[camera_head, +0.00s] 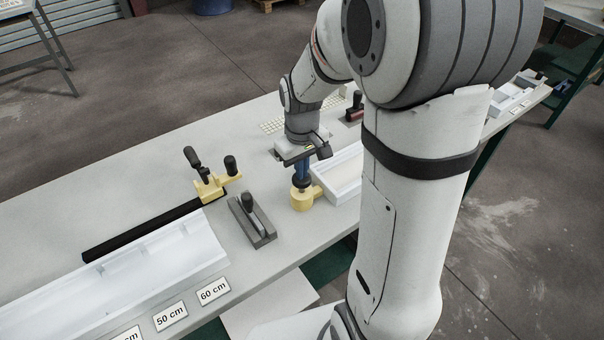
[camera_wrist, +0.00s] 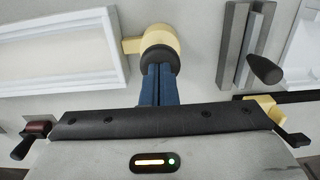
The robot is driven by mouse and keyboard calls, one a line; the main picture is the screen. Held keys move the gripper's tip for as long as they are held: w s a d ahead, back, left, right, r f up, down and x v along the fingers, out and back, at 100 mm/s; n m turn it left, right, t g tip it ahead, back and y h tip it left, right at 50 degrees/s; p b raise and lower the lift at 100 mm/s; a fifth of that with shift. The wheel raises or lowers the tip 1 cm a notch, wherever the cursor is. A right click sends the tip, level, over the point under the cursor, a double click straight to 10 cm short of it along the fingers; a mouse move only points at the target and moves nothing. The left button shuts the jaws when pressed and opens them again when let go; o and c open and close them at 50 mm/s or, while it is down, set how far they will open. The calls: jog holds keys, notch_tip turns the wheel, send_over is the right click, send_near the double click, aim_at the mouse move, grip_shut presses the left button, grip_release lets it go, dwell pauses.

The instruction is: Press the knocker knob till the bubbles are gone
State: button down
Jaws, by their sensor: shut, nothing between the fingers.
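The knocker (camera_head: 303,201) is a yellow round body with a dark knob on top, joined by a short yellow arm to the white mould (camera_head: 322,190). In the wrist view the dark knob (camera_wrist: 164,57) sits in front of the yellow knocker body (camera_wrist: 160,36). My gripper (camera_head: 301,179) points down with its blue fingers together, directly over the knob. In the wrist view the shut fingertips (camera_wrist: 158,70) overlap the knob's edge; whether they touch it I cannot tell. The mould (camera_wrist: 121,50) holds a pale cream fill. No bubbles can be made out at this size.
A grey block with a dark handle (camera_head: 251,220) stands left of the knocker. Further left are a yellow clamp (camera_head: 211,187) on a black bar and a long white trough (camera_head: 130,275) with length labels. A red-and-black tool (camera_head: 354,113) lies behind the mould.

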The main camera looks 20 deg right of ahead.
jog(key=shift+r+p, duration=2.6)
jog(key=shift+r, duration=0.9)
jog(key=s+r+m+t, duration=0.3)
jog(key=s+r, duration=0.6)
jog(key=s, duration=0.5)
jog(key=shift+s+r+m, duration=0.3)
jog(key=shift+r, duration=0.05)
